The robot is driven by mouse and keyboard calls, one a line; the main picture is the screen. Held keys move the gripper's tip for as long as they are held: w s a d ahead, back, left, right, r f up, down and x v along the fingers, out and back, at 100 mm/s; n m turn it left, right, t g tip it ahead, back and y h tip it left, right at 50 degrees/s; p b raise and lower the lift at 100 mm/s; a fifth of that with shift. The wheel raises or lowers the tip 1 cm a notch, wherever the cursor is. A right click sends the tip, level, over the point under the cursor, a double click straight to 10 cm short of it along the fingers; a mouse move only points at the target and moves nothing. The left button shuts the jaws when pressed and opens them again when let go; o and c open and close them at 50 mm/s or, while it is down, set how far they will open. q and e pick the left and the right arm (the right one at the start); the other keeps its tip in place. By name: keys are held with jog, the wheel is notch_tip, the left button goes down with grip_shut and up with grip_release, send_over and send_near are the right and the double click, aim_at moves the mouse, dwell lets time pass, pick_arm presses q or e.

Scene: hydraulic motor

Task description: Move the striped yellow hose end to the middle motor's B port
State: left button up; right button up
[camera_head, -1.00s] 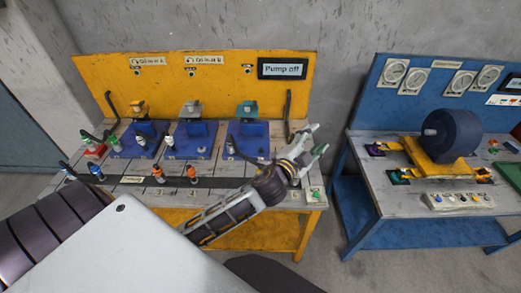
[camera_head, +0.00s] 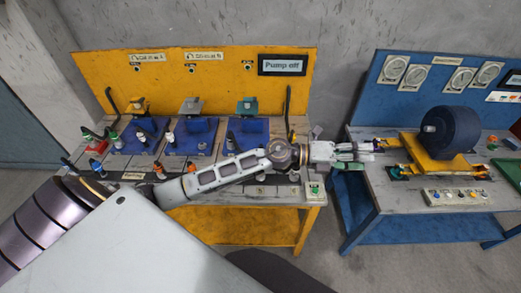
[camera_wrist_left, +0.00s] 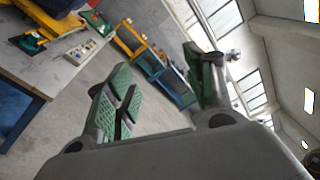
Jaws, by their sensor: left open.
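The middle motor (camera_head: 191,106) is a grey block above a blue plate on the yellow-backed bench, between a yellow motor (camera_head: 138,104) and a green motor (camera_head: 247,107). Small upright hose ends stand around the plates, including a white one (camera_head: 171,138) before the middle plate. I cannot tell which hose end is striped yellow, nor make out the B port. My left gripper (camera_head: 355,156) is open and looks empty, right of the bench, far from the middle motor. Its green-padded fingers (camera_wrist_left: 160,95) stand apart in the wrist view. My right gripper is not in view.
The yellow-backed bench (camera_head: 225,65) has a "Pump off" display (camera_head: 283,65). My left arm hides part of its front. A blue bench (camera_head: 375,203) with a dark round motor (camera_head: 452,133) stands to the right, close behind my left gripper in the picture. Open floor lies between the benches.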

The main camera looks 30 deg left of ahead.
pick_arm(q)
jog(key=a+f+m+g+y, duration=0.65)
jog(key=a+f, duration=0.25)
jog(key=f, duration=0.4)
jog(key=a+f+y, duration=0.1)
jog(key=a+y, duration=0.2)
jog(key=a, duration=0.5)
jog(key=a+f+g+y, duration=0.1)
jog(key=a+y, duration=0.2)
jog(key=a, duration=0.5)
jog(key=w+a+f+g+y, duration=0.1)
jog(key=a+y, duration=0.3)
jog(key=a, duration=0.4)
jog(key=shift+f, duration=0.15)
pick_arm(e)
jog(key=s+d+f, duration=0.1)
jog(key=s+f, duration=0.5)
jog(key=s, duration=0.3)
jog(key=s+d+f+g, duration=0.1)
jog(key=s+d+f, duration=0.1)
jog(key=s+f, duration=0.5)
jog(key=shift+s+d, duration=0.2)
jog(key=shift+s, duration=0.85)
pick_arm(q)
jog(key=shift+d+f, duration=0.1)
jog(key=shift+f, duration=0.05)
